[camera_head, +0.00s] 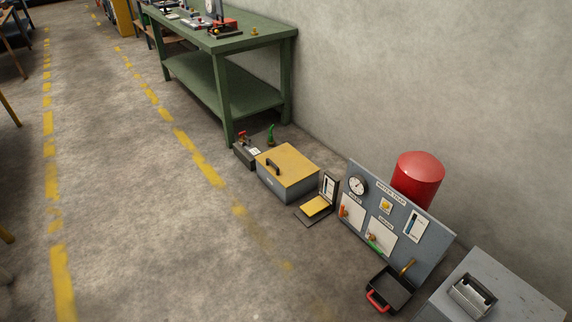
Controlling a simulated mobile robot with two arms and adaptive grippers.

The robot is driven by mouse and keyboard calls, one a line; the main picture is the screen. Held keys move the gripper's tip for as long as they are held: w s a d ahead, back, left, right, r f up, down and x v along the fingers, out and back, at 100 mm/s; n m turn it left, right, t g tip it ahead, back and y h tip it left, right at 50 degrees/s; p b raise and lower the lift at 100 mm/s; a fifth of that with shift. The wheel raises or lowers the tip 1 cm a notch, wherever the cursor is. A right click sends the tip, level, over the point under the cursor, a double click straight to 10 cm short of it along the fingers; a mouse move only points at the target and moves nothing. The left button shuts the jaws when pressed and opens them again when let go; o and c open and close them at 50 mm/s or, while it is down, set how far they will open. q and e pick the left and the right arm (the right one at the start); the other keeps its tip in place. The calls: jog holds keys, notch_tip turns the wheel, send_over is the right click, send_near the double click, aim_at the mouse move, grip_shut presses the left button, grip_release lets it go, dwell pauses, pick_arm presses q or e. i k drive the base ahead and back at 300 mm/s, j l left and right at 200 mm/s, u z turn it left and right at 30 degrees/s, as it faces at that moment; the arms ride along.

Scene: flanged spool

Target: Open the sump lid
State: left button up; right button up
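A grey box (273,187) with a flat yellow lid (292,164) stands on the floor by the wall. The lid lies shut on the box, and a black handle (273,167) sits on it towards its left side. A second grey box (490,292) with a shut grey top and a metal handle (473,295) is at the lower right, cut off by the frame. I cannot read a label telling which of the two is the sump. Neither of my grippers is in view.
A panel (408,212) with a gauge and valves stands before a red tank (418,180). A black pan (390,290) with a red handle is on the floor below it. A green workbench (225,85) stands behind.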

aim_at(288, 166)
jog(key=i+z, duration=0.15)
jog(key=i, duration=0.95)
